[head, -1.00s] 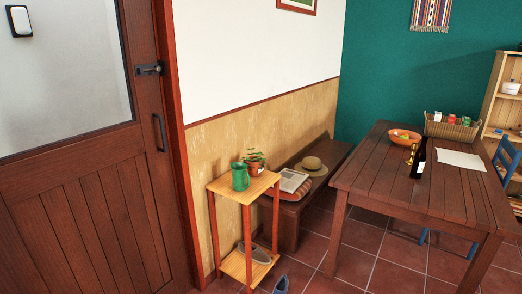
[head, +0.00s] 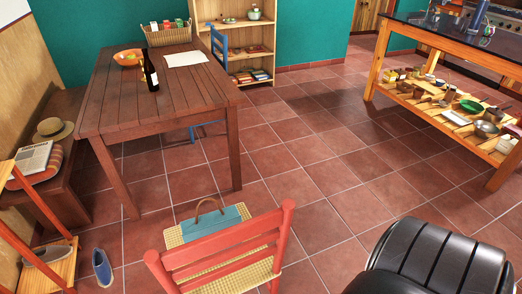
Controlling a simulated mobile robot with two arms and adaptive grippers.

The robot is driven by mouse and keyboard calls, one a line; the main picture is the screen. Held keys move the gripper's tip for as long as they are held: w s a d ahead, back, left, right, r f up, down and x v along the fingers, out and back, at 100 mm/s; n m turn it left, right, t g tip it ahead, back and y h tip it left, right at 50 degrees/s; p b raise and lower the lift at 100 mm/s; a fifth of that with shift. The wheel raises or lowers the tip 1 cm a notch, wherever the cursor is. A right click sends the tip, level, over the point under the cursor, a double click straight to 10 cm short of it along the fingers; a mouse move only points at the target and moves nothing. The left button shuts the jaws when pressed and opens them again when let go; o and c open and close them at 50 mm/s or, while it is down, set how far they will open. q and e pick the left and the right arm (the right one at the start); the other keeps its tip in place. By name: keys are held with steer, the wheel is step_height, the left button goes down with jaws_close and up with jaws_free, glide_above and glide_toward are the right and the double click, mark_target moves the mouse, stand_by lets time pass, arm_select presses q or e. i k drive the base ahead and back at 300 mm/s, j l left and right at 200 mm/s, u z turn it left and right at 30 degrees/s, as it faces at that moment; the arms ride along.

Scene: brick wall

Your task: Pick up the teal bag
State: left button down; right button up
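The teal bag (head: 214,222), with a brown curved handle, is at the lower middle of the head view. It rests on the woven seat (head: 239,281) of a red chair (head: 228,246). The chair's back rails stand in front of it and hide its lower part. Neither of my grippers is in view.
A brown wooden table (head: 165,85) stands beyond the chair, with a dark bottle (head: 151,75) on it. A bench (head: 62,190) and a small wooden stand (head: 58,268) are at left. A black ribbed shape (head: 440,255) fills the lower right. Tiled floor is clear at centre right.

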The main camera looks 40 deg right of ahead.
mark_target(197, 227)
steer(key=z, duration=0.85)
steer(key=k, duration=0.1)
